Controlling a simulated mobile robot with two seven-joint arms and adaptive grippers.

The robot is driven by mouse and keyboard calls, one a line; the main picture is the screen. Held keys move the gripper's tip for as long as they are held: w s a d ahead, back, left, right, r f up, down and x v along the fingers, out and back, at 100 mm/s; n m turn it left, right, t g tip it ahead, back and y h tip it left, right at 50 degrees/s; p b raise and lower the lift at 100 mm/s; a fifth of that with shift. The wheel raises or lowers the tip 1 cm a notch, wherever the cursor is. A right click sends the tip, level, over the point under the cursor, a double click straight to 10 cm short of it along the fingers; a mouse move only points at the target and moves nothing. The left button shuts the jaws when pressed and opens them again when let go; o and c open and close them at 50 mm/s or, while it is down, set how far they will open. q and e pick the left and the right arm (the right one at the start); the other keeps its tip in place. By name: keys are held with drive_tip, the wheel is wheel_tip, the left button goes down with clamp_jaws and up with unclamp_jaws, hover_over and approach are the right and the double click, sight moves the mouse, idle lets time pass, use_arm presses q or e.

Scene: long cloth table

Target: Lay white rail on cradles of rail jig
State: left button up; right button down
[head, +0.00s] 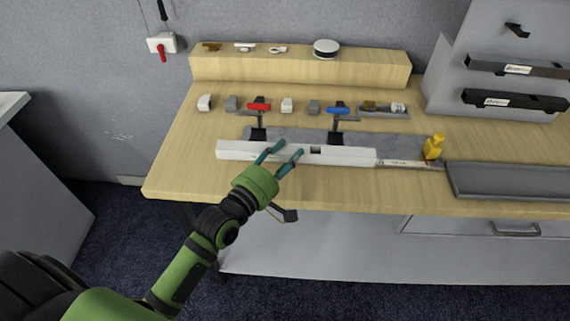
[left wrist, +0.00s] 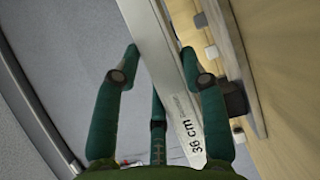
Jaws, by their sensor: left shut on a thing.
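The white rail (head: 345,156) is a long, straight bar lying left to right in front of the rail jig in the head view. In the left wrist view, the rail (left wrist: 168,65) runs between my fingers and carries a "36 cm" mark. The rail jig (head: 378,143) is a grey plate with two dark uprights and red and blue clamp handles. The rail covers part of the jig's front; I cannot tell whether it touches the cradles. My right gripper is out of view.
Several small blocks stand in a row behind the jig. A yellow object (head: 434,147) stands by the jig's right end, near a flat metal strip (head: 408,164). A grey tray (head: 505,196) lies at the right. A raised wooden shelf (head: 300,72) runs along the back.

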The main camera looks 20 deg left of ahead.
use_arm(q)
drive_tip(key=shift+w+a, duration=0.3)
drive_tip(key=shift+w, duration=0.55)
drive_tip(key=shift+w+a+r+b, duration=0.1)
drive_tip(key=shift+w+a+b, duration=0.2)
drive_tip(key=shift+w, duration=0.75)
drive_tip(key=shift+w+a+f+b, duration=0.1)
drive_tip(key=shift+w+a+b, duration=0.15)
drive_tip(key=shift+w, duration=0.75)
drive_tip(key=shift+w+a+r+b, duration=0.1)
drive_tip(key=shift+w+a+b, duration=0.15)
drive_tip(key=shift+w, duration=0.8)
drive_tip(key=shift+p, duration=0.5)
drive_tip(key=shift+f+b, duration=0.7)
drive_tip(key=shift+f, duration=0.3)
drive_tip(key=o, duration=1.4)
